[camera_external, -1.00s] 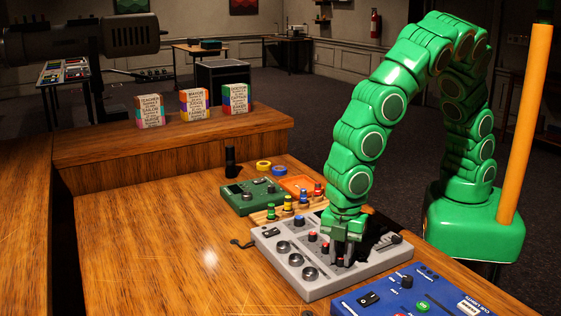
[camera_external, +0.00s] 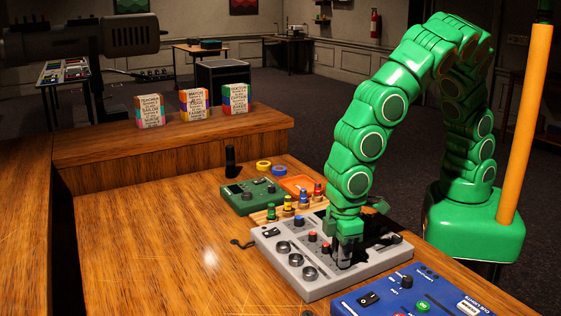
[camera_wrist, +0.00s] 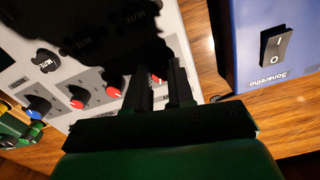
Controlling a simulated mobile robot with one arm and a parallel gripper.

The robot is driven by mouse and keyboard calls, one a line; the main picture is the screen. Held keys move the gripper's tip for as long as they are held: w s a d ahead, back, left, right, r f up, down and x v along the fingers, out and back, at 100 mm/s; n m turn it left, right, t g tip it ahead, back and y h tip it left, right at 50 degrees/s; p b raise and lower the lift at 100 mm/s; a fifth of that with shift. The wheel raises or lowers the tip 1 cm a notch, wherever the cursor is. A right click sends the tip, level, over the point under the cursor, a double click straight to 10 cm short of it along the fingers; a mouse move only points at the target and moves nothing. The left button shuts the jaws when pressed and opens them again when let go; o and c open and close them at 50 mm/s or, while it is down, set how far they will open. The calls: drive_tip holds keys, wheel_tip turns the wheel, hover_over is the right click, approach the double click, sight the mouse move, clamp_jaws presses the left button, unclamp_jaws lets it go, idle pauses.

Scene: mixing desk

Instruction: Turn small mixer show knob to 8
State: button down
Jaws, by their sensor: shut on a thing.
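The small grey mixer (camera_external: 290,262) lies on the wooden desk, with large silver knobs and small red- and blue-topped knobs. My gripper (camera_external: 346,258) points down at its near right part in the external view. In the wrist view my gripper (camera_wrist: 160,84) is shut on a small red-topped knob (camera_wrist: 155,78), mostly hidden between the dark fingers. Two other red knobs (camera_wrist: 113,92) and a blue knob (camera_wrist: 38,106) show beside it. The held knob's pointer and scale cannot be read, and I cannot tell its label.
A blue control box (camera_external: 400,296) with a rocker switch stands close on the near right. A green box (camera_external: 252,196), a rack of coloured plugs (camera_external: 288,206) and an orange tray (camera_external: 297,184) lie behind the mixer. The desk to the left is clear.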

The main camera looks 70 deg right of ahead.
drive_tip(key=m, duration=1.4)
idle(0.7)
drive_tip(key=c, duration=1)
unclamp_jaws()
wheel_tip(320, 180, up, 8)
drive_tip(key=shift+f, duration=0.1)
